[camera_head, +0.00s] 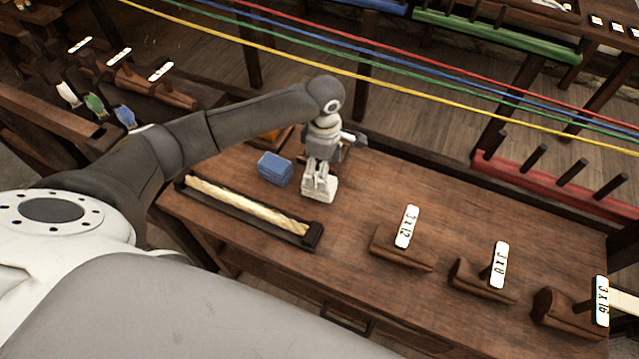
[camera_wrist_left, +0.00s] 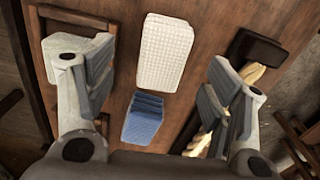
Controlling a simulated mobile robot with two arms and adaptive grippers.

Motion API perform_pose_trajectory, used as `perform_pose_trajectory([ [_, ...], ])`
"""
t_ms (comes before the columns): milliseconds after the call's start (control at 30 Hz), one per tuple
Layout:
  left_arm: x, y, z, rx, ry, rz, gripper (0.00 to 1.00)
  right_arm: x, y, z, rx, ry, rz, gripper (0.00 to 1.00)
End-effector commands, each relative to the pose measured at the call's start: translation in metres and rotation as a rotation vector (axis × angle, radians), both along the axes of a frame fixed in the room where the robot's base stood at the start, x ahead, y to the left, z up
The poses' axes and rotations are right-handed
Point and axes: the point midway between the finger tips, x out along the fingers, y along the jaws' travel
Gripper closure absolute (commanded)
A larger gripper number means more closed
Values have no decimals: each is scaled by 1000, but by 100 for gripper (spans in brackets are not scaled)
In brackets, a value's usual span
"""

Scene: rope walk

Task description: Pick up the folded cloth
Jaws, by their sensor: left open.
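A blue folded cloth (camera_head: 275,168) lies on the wooden bench, left of my left gripper (camera_head: 318,178). It also shows in the left wrist view (camera_wrist_left: 143,118), with its stacked folds facing the camera. A white, waffle-textured folded piece (camera_head: 322,193) lies on the bench under my left gripper, partly hidden by it in the head view. In the left wrist view this white piece (camera_wrist_left: 166,50) sits between the spread fingers (camera_wrist_left: 160,75), above the blue one. My left gripper is open and empty, pointing down. My right gripper is not in view.
A dark tray (camera_head: 316,236) holding a pale rope length lies in front of the blue cloth. Wooden blocks with white labels (camera_head: 407,227) stand on the right of the bench (camera_head: 450,200). A red pegged rail (camera_head: 560,185) and stretched coloured ropes (camera_head: 420,92) are behind.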

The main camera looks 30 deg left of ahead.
Motion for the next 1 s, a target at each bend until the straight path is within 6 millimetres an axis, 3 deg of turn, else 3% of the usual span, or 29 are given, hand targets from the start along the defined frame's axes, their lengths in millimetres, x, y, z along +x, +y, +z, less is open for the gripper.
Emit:
perform_pose_trajectory([
  [167, -3, 4, -13, 3, 1, 0, 25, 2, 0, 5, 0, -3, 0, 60],
  [400, -7, 9, -48, 2, 0, 0, 25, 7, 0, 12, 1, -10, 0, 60],
  [700, -7, 8, -55, 1, -2, -3, 25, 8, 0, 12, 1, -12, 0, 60],
  [1000, -7, 9, -55, 0, -2, -2, 61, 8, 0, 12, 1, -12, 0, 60],
])
